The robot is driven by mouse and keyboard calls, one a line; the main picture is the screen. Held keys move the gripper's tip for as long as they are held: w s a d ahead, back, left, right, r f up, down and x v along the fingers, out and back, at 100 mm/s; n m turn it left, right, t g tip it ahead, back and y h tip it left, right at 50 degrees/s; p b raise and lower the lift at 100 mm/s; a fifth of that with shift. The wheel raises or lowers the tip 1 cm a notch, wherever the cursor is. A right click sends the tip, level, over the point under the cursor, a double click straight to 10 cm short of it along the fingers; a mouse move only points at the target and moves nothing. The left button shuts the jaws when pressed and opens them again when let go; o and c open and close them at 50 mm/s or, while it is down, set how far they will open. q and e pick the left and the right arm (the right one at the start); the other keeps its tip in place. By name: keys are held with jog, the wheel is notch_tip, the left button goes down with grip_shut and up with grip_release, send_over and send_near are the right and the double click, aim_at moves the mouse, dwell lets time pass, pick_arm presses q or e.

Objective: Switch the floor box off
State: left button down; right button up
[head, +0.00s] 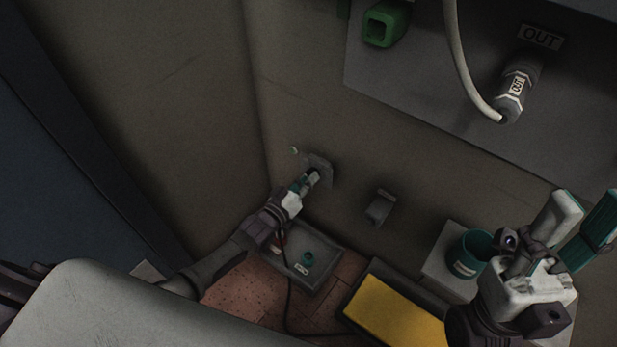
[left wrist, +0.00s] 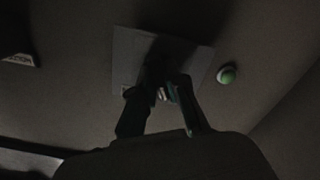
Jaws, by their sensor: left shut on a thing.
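The floor box (head: 318,279) is a low dark grey box on the tiled floor. A round teal button (head: 308,256) and small white labels show on its top. A red part (head: 280,240) shows at its far left, partly hidden by my left arm. My left gripper (head: 312,176) is above and beyond the box, shut on a dark fitting at a grey wall plate (head: 320,166). The plate also shows in the left wrist view (left wrist: 190,58); the held part is too dark to make out. My right gripper (head: 582,222) is open and empty at the right.
A yellow-topped pad (head: 392,312) lies right of the box. A teal cup (head: 470,253) stands on a grey block. A grey wall bracket (head: 379,207) is right of the plate. A dark cable runs along the floor. A green-and-white knob (left wrist: 227,75) is beside the plate.

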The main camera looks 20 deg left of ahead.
pick_arm(q)
jog(key=shift+n, duration=0.5)
jog(key=c, duration=1.2)
grip_release()
jog(key=v, duration=1.2)
